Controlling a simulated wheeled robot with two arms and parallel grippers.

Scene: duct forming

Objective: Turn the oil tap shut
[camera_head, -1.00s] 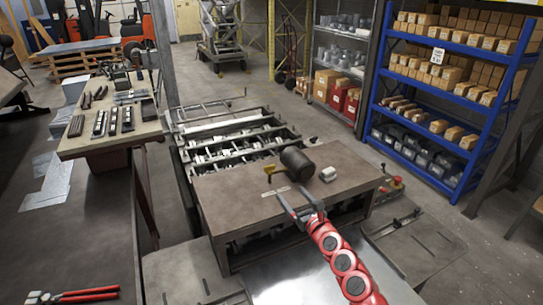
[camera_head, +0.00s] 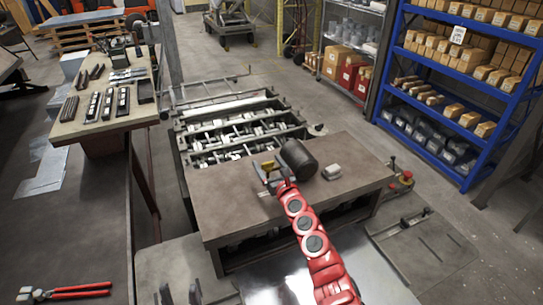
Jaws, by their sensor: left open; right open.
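The oil can is a dark cylinder (camera_head: 300,158) lying on the brown top of the machine. Its yellow tap handle (camera_head: 267,165) is at its left end and is partly hidden by my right gripper. My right gripper (camera_head: 267,172), on the red arm, is open with its fingers at the yellow handle. I cannot tell whether they touch it. My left gripper (camera_head: 180,291) shows only as two dark fingertips at the bottom edge. They are apart and empty, far from the tap.
A small pale block (camera_head: 331,172) lies right of the can. The machine's brown top (camera_head: 235,210) is otherwise mostly clear. A bench (camera_head: 110,125) with tools stands at left. Red-handled pliers (camera_head: 70,293) lie at lower left. A blue shelf (camera_head: 440,120) stands at right.

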